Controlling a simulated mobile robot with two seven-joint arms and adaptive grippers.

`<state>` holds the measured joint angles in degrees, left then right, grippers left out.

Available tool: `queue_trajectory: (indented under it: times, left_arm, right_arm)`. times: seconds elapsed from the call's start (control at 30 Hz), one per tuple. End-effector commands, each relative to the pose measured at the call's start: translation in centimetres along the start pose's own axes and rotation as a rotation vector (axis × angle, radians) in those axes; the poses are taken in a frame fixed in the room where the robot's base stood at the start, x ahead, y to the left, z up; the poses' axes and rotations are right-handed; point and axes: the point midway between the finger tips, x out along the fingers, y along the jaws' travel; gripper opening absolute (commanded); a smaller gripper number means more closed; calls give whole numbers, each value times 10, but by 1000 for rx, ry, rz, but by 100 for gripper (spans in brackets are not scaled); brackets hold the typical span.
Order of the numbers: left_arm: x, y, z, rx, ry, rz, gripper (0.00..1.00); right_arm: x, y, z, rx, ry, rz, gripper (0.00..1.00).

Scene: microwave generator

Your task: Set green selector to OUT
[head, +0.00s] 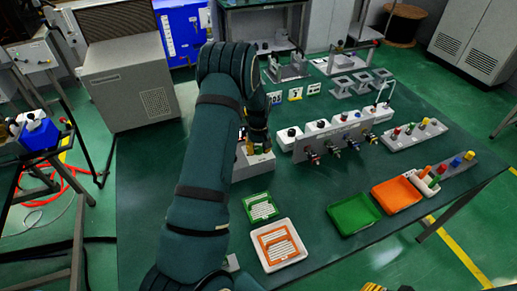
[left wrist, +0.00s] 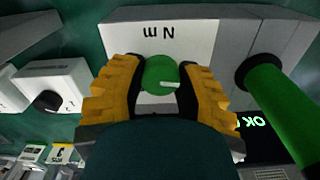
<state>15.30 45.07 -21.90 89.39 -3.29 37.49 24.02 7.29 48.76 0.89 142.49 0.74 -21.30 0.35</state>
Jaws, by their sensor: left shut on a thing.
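The green selector (left wrist: 160,72) is a round green knob with a white pointer mark on a light grey panel (left wrist: 200,35). In the left wrist view the mark points to the right and slightly down. My left gripper (left wrist: 158,85) is shut on the knob, with one yellow ridged finger on each side. It also shows in the head view (head: 258,137) above a grey box (head: 252,172), where the knob is hidden. The panel print reads "N m" upside down; I see no OUT label. Yellow tips of my right gripper (head: 376,287) barely show at the bottom edge.
A thick green cylinder (left wrist: 280,110) stands close to the right finger, near a lit "OK" display (left wrist: 250,122). A row of white boxes with knobs (head: 325,137) stands right of the gripper. Green (head: 354,214) and orange (head: 397,194) trays lie at the front right.

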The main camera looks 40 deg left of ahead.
Motion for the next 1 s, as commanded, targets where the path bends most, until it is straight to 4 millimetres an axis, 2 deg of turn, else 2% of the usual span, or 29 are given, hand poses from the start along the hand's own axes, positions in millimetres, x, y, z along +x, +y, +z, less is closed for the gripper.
queue_trajectory:
  times: [0.3, 0.33, 0.4, 0.43, 0.77, 0.87, 1.0]
  left_arm:
    - [0, 0, 0, -1, 0, 0, 0]
    - [0, 0, 0, -1, 0, 0, 40]
    - [0, 0, 0, -1, 0, 0, 64]
    - [0, 0, 0, -1, 0, 0, 68]
    - [-2, 0, 0, 0, 1, 0, 68]
    - [-10, 0, -1, 0, 2, 1, 68]
    - [-33, 1, -1, 0, 4, 2, 68]
  right_arm:
    - [0, 0, 0, 0, 0, 0, 47]
    - [0, 0, 0, 0, 0, 0, 47]
    - [0, 0, 0, 0, 0, 0, 47]
    - [0, 0, 0, 0, 0, 0, 47]
    - [0, 0, 0, 0, 0, 0, 47]
    - [0, 0, 0, 0, 0, 0, 47]
    - [0, 0, 0, 0, 0, 0, 47]
